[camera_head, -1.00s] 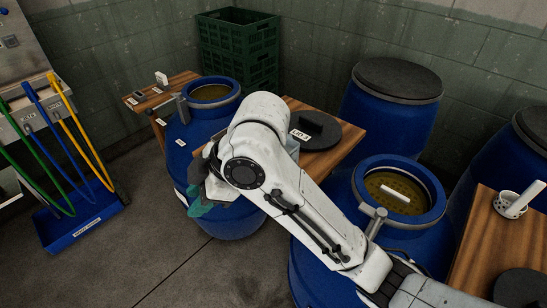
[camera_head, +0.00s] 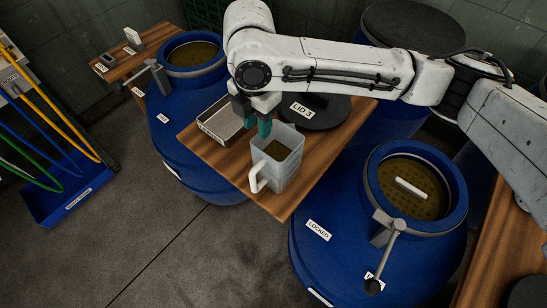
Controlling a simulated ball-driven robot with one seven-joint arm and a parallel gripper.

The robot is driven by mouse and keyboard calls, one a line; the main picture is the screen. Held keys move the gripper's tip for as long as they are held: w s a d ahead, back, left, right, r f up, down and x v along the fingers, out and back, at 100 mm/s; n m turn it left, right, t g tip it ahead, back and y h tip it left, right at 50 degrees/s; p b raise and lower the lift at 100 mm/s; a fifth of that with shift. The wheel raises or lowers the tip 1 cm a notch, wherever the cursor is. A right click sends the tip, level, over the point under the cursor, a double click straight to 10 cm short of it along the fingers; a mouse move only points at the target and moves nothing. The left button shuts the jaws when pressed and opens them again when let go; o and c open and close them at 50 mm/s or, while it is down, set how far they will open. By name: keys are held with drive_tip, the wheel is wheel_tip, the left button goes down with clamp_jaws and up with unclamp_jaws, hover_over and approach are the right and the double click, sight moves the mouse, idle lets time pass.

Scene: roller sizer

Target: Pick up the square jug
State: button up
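The square jug (camera_head: 283,173) is a pale grey open-topped container with a white handle on its front-left side and brownish contents. It stands upright near the front corner of the wooden board (camera_head: 283,207). My gripper (camera_head: 254,121) points down with teal fingertips, just behind the jug's rim at its far-left side. The two fingers are apart with nothing seen between them. Whether a fingertip touches the rim or overlaps it only in the picture, I cannot tell.
A metal tray (camera_head: 222,125) lies left of the jug. A dark round lid (camera_head: 325,113) marked LID 3 lies behind it. Blue drums stand on both sides, the right one (camera_head: 325,260) labelled LOCKED with a lever. Hoses hang over a blue tray (camera_head: 70,205) at far left.

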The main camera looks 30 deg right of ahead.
sight(259, 142)
drive_tip(key=shift+s+a+f+p, duration=0.1)
drive_tip(key=shift+f+p, duration=0.1)
drive_tip(key=shift+f, duration=0.9)
drive_tip(key=shift+s+d+f+p, duration=0.1)
drive_tip(key=shift+f+p, duration=0.05)
drive_tip(key=shift+f, duration=0.9)
drive_tip(key=shift+s+a+f+p, duration=0.1)
drive_tip(key=shift+f+p, duration=0.1)
drive_tip(key=shift+f, duration=0.9)
clamp_jaws()
drive_tip(key=shift+r, duration=0.1)
